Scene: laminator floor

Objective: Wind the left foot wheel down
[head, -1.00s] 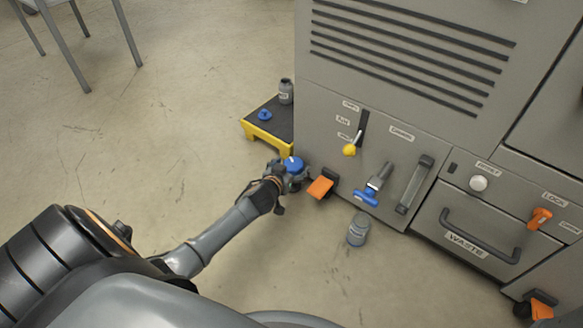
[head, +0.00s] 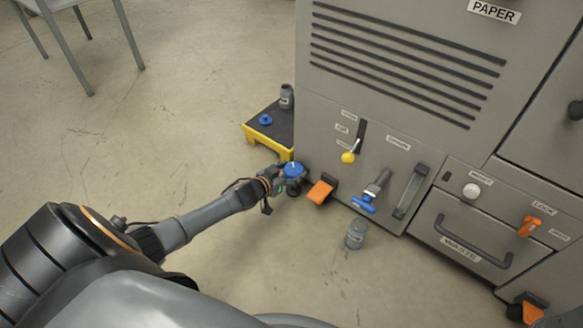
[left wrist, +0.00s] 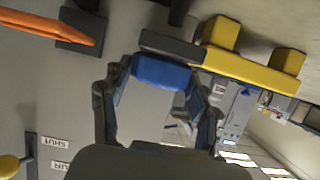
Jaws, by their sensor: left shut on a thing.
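The left foot wheel (head: 294,169) is a blue round knob with a pale mark on top, low at the left front corner of the grey machine. My left gripper (head: 284,178) is shut on it from the front left. In the left wrist view the blue wheel (left wrist: 162,72) sits between the two finger linkages, and the foot's stem below it is largely hidden. My right gripper is in neither view.
An orange pedal (head: 321,190) sticks out just right of the wheel. A yellow-edged step (head: 254,134) stands behind it, bearing a grey container (head: 286,96) and a blue knob (head: 265,119). A grey can (head: 356,234) stands on the floor.

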